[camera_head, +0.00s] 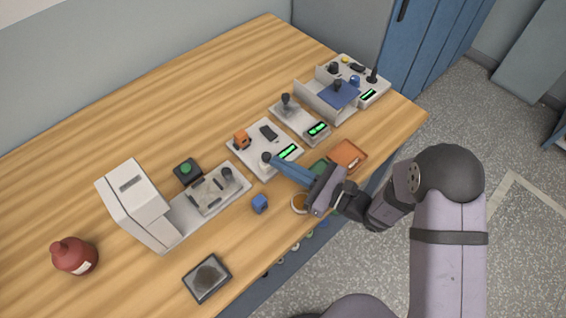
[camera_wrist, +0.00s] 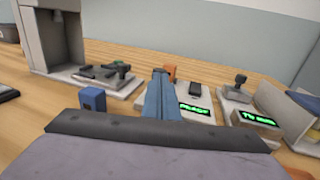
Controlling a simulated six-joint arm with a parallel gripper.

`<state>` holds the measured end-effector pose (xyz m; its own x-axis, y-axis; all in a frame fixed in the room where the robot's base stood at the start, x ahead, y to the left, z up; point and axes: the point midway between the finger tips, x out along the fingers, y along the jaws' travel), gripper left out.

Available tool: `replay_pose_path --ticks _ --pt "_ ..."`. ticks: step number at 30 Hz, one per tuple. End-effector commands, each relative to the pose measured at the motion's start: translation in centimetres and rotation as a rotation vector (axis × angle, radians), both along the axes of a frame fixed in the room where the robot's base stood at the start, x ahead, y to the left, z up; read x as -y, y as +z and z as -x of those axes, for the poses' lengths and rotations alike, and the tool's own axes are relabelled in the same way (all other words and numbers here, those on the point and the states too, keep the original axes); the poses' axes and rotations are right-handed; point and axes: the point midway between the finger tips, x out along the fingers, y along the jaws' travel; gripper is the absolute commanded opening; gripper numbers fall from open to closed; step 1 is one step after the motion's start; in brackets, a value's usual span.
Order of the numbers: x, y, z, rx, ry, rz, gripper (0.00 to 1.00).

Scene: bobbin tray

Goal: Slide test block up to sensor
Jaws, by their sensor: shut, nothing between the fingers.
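The orange block (camera_head: 242,138), likely the test block, sits on a pale plate (camera_head: 240,155) near its far left edge. A flat dark piece (camera_head: 269,132), possibly the sensor, lies to its right on the plate, apart from it. A green-lit display (camera_head: 288,152) is at the plate's right side. My gripper (camera_head: 274,160) is shut and empty, its blue fingers over the plate's near side beside a small dark round part (camera_head: 266,156). In the wrist view the orange block (camera_wrist: 171,71) shows just past the fingertips (camera_wrist: 160,73), partly hidden by them.
A small blue cube (camera_head: 260,204) and a round ring-like dish (camera_head: 299,203) lie in front. An orange tray (camera_head: 348,156) is on the right. Other stations (camera_head: 300,120) stand behind right, and a pale machine (camera_head: 135,200) stands left. The table's back left is clear.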

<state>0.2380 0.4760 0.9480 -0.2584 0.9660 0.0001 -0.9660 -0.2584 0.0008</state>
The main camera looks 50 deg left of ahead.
Motion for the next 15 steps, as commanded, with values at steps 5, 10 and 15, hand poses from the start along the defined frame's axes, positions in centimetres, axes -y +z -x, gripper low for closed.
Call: replay_pose_path --ticks 5,10,15 --pt "-0.1 -0.1 0.0 0.001 0.0 0.0 0.0" --pt "-2.6 -0.4 0.1 0.007 0.005 -0.004 0.0" --pt "-5.7 -0.4 0.0 0.005 0.003 -0.003 0.0"
